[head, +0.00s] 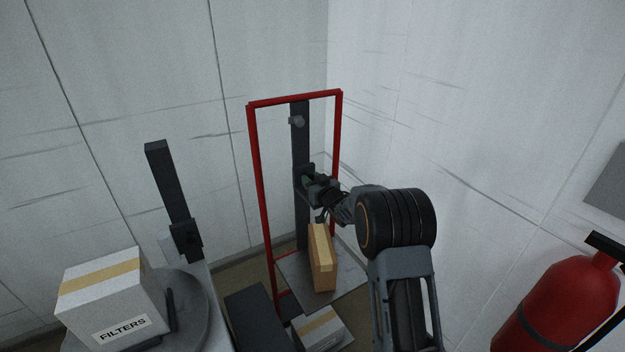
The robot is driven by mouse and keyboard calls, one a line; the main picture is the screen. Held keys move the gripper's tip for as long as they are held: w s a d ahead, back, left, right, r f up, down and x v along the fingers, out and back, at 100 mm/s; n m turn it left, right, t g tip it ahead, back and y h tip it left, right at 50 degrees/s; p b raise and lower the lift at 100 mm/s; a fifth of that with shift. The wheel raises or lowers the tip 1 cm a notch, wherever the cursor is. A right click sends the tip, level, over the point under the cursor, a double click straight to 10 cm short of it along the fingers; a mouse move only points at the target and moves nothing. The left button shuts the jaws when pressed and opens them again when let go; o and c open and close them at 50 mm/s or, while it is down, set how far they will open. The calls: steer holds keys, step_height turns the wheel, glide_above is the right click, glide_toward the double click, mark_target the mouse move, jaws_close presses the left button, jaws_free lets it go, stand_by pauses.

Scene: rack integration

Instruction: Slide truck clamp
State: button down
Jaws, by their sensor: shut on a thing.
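A red-framed hand truck (255,165) stands in the corner with a dark vertical rail (301,145) up its middle. A dark clamp (302,176) sits on this rail at about mid-height. My gripper (312,183) reaches the clamp from the right and is shut on it; the jaws partly hide it. A small round grey knob (297,121) is higher on the rail. A tall brown box (320,262) with a tape strip stands on the truck's base plate (346,268), below the clamp.
A white box labelled FILTERS (112,293) sits on a round grey surface (192,318) at lower left, beside a dark post (171,187). Another taped box (322,328) is low in front of the truck. A red extinguisher (560,305) is at right. Walls stand close behind.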

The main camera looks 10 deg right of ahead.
step_height(320, 180, down, 7)
steer(key=b, duration=0.5)
steer(key=shift+f, duration=0.2)
steer(key=c, duration=0.8)
jaws_free()
steer(key=b+v, duration=0.1)
steer(key=v, duration=1.3)
steer(key=shift+r, duration=0.1)
steer(key=shift+w, duration=0.1)
